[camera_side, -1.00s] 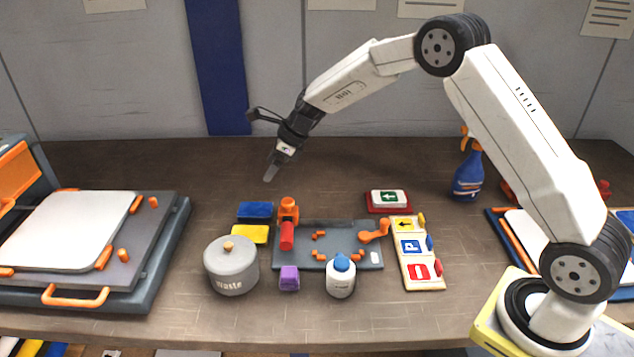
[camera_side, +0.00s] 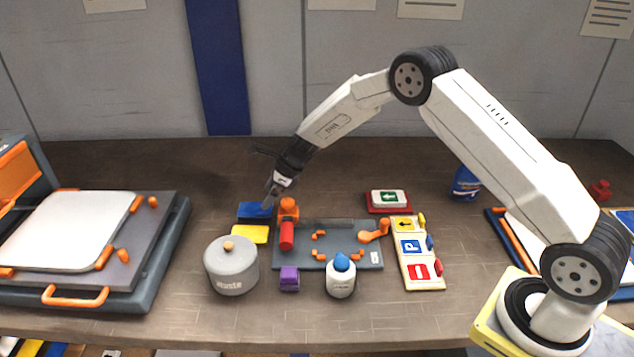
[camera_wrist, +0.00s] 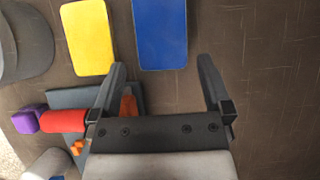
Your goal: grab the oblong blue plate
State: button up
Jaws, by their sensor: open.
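The oblong blue plate (camera_side: 252,211) lies flat on the table in the side view, behind the yellow plate (camera_side: 249,234). In the wrist view the blue plate (camera_wrist: 160,34) is at the top middle, its long side running up the picture, its upper end cut off by the frame edge. My gripper (camera_side: 268,203) is open and empty, its tips over the right end of the blue plate in the side view. In the wrist view my gripper (camera_wrist: 161,75) has one finger on each side of the plate's line. The fingertips partly hide the plate in the side view; contact cannot be told.
The yellow plate lies beside the blue one, with a narrow gap. A grey fixture board (camera_side: 345,257) with a red cylinder (camera_side: 287,236) stands close by at right. A grey waste pot (camera_side: 231,268) stands in front.

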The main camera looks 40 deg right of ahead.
aim_at(256, 209)
jog(key=shift+w+f, duration=0.1)
jog(key=shift+f, duration=0.05)
jog(key=shift+x, duration=2.55)
jog(key=shift+w+a, duration=0.1)
jog(key=c, duration=1)
jog(key=shift+o, duration=0.2)
notch_tip(256, 209, up, 10)
